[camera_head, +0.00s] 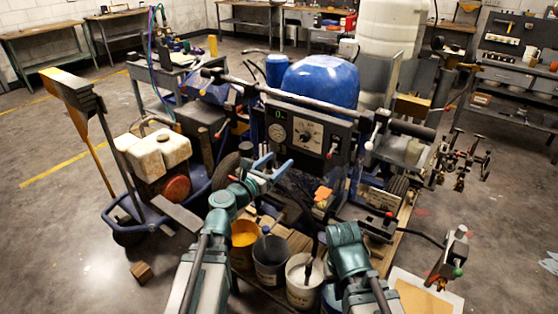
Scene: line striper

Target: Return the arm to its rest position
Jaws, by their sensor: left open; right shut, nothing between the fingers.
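My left arm (212,240) comes up from the bottom, left of the middle. Its gripper (276,168) is raised in front of the striper's control panel, with its light-blue fingers spread apart and nothing between them. My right arm (347,250) comes up from the bottom, right of the middle, and ends in a teal wrist low in front of the machine. The fingers of my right gripper do not show.
The line striper (308,132) with its blue tank (320,82) and black handlebar (290,98) stands close ahead. Buckets (271,258) stand between my arms. A blue cart (140,215) is at left, a valve assembly (462,160) at right. Open floor (60,240) lies far left.

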